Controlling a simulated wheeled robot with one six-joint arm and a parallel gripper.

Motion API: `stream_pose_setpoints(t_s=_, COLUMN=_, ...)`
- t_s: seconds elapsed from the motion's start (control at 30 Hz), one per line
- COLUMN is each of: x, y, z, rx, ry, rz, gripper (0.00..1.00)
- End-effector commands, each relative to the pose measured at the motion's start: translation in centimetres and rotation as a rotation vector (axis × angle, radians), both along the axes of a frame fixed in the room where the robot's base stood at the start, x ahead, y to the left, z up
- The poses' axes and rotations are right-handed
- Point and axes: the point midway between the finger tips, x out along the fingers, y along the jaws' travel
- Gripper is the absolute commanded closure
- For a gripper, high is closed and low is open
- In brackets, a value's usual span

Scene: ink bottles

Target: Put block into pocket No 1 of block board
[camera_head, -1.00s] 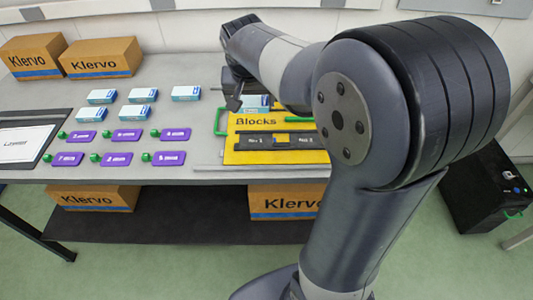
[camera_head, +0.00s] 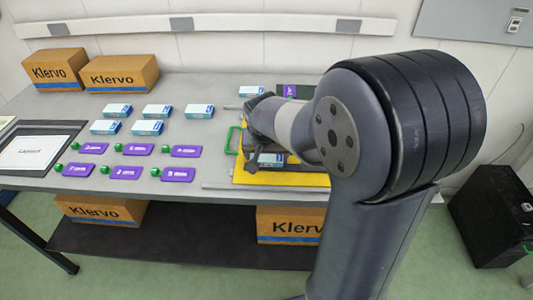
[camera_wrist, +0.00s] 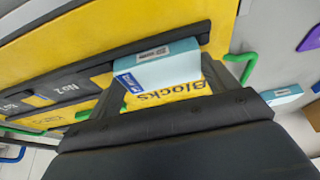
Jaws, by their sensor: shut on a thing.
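A white and teal block (camera_wrist: 165,68) is between the fingers of my gripper (camera_wrist: 160,85) in the wrist view. In the head view, this block (camera_head: 270,159) is low over the yellow block board (camera_head: 262,178). My gripper (camera_head: 266,148) is shut on it, partly hidden by my arm. The wrist view shows the board (camera_wrist: 160,28) with its black pocket strip (camera_wrist: 80,82) and the label "No 2". The block and gripper cover part of the strip; the No 1 label is not visible. I cannot tell whether the block touches the pocket.
Several similar blocks (camera_head: 147,128) and purple tags with green knobs (camera_head: 127,149) lie left of the board. Another block (camera_head: 251,91) lies behind it. A green handle (camera_head: 232,140) stands at the board's left side. Klervo boxes (camera_head: 120,73) stand at the back left.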

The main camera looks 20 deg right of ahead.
Motion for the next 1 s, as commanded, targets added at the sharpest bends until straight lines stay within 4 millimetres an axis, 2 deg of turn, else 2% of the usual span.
stream_pose_setpoints(t_s=0.23, x=0.0, y=0.0, z=-0.4, rx=0.000, ry=-0.001, rz=0.000, gripper=0.43)
stream_pose_setpoints(t_s=0.27, x=0.0, y=0.0, z=-0.4, rx=0.000, ry=0.000, rz=0.000, gripper=0.18)
stream_pose_setpoints(t_s=0.5, x=0.0, y=0.0, z=-0.3, rx=0.000, ry=0.000, rz=-0.001, gripper=0.00)
stream_pose_setpoints(t_s=0.83, x=0.0, y=0.0, z=0.5, rx=0.001, ry=-0.001, rz=-0.001, gripper=0.00)
stream_pose_setpoints(t_s=1.0, x=-1.1, y=0.4, z=3.3, rx=0.001, ry=-0.007, rz=0.000, gripper=0.00)
